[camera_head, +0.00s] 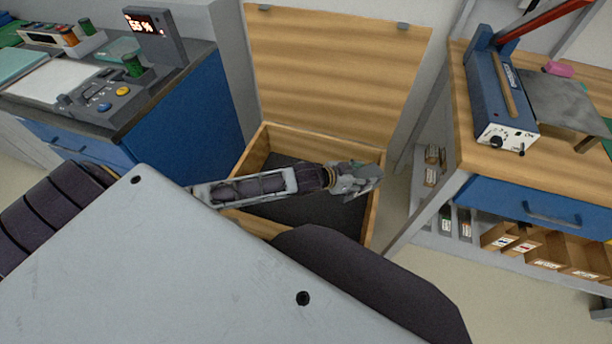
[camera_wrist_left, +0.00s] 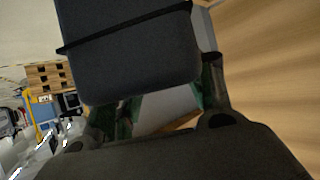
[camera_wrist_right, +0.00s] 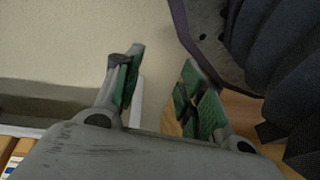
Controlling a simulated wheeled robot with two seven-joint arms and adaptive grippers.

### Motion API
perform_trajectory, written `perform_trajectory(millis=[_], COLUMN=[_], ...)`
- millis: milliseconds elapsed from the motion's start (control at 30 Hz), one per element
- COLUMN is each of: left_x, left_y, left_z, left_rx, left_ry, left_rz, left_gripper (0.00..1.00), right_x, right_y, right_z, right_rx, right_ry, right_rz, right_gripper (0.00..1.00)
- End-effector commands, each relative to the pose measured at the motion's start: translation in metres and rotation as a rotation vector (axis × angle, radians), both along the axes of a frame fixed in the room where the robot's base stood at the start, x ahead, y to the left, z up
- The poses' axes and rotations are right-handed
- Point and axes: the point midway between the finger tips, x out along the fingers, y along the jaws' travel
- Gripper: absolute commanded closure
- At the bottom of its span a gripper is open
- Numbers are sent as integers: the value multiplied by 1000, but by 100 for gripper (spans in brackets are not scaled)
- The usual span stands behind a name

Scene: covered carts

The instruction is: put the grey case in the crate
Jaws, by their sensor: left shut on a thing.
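The crate (camera_head: 373,218) is an open wooden box with a dark inside, in the middle of the head view. Its lid (camera_head: 335,65) stands up at the back. My left gripper (camera_head: 362,176) is over the right part of the crate. In the left wrist view the grey case (camera_wrist_left: 130,50), dark with a black band, is held between the fingers of my left gripper (camera_wrist_left: 160,100). I cannot make the case out in the head view. My right gripper (camera_wrist_right: 163,58) is open and empty in the right wrist view, and not visible in the head view.
On the left stands a blue cart (camera_head: 190,105) with a control panel (camera_head: 100,98) and a display. On the right a wooden-topped bench (camera_head: 465,130) holds a blue device (camera_head: 500,105) with a red lever. Small boxes (camera_head: 545,255) sit on its lower shelf.

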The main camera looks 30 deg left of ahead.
Motion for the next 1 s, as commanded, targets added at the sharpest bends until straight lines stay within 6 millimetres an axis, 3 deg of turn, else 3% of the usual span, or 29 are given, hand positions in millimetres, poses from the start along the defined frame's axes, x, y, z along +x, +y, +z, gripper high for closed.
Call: perform_trajectory(millis=[567,1000], left_x=[2,5], left_y=[45,99], left_z=[-75,-125], left_rx=[3,4], left_ry=[-4,-4], left_rz=[-58,-70], left_gripper=[88,88], right_x=[30,47], right_y=[19,31], right_z=[18,40], right_rx=[52,92], right_ry=[-56,-98], right_rz=[-2,2], right_gripper=[60,60])
